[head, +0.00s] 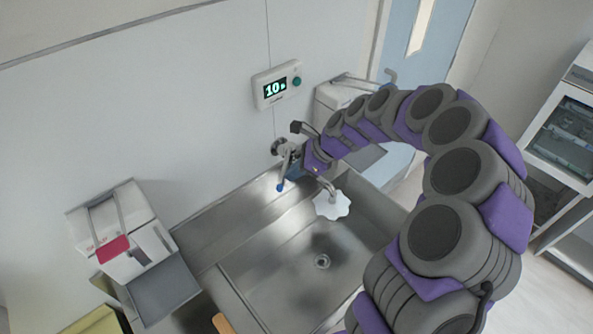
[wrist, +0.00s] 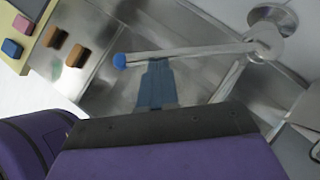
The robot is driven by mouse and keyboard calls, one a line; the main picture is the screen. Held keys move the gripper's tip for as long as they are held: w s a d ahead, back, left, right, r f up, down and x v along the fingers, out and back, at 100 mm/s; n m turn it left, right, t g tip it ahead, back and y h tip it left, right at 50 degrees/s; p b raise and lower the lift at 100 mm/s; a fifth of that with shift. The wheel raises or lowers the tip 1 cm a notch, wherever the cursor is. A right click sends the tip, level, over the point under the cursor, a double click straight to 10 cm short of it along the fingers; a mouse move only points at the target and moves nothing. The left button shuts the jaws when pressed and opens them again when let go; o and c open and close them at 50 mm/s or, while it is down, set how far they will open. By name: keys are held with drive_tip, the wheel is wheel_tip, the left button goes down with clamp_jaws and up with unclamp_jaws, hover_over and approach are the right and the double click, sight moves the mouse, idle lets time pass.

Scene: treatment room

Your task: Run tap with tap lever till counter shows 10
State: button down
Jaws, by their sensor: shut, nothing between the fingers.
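The counter (head: 275,86) on the wall reads 10 with a small s, in glowing digits. The tap (head: 282,148) sits on the wall above the steel sink (head: 265,255). Its long lever (wrist: 195,51) ends in a blue tip (wrist: 120,61), which also shows in the head view (head: 281,187). My gripper (wrist: 156,64) is shut and empty. Its blue-grey fingers meet the lever's edge close to the blue tip; I cannot tell whether they press on it. Under the spout (head: 327,187) is a white, wavy-edged patch (head: 332,207) that looks like splashing water.
A white dispenser box (head: 118,228) with a red label stands left of the sink. A white box (head: 335,98) hangs right of the tap, partly behind my arm. A glass-fronted cabinet (head: 570,140) stands at far right. A drain (head: 322,261) shows in the basin.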

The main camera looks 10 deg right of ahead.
drive_tip(key=shift+a+r, duration=0.1)
drive_tip(key=a+m+p, duration=0.1)
drive_tip(key=p, duration=0.1)
drive_tip(key=a+m+t+p, duration=0.1)
drive_tip(key=p, duration=0.1)
drive_tip(key=shift+a+r, duration=0.2)
drive_tip(key=shift+a, duration=0.05)
drive_tip(key=a+m+p, duration=0.1)
drive_tip(key=t+p, duration=0.1)
drive_tip(key=w+a+m+h+p, duration=0.1)
drive_tip(key=p, duration=0.1)
drive_tip(key=shift+a+f+m+t, duration=0.3)
drive_tip(key=shift+a, duration=0.05)
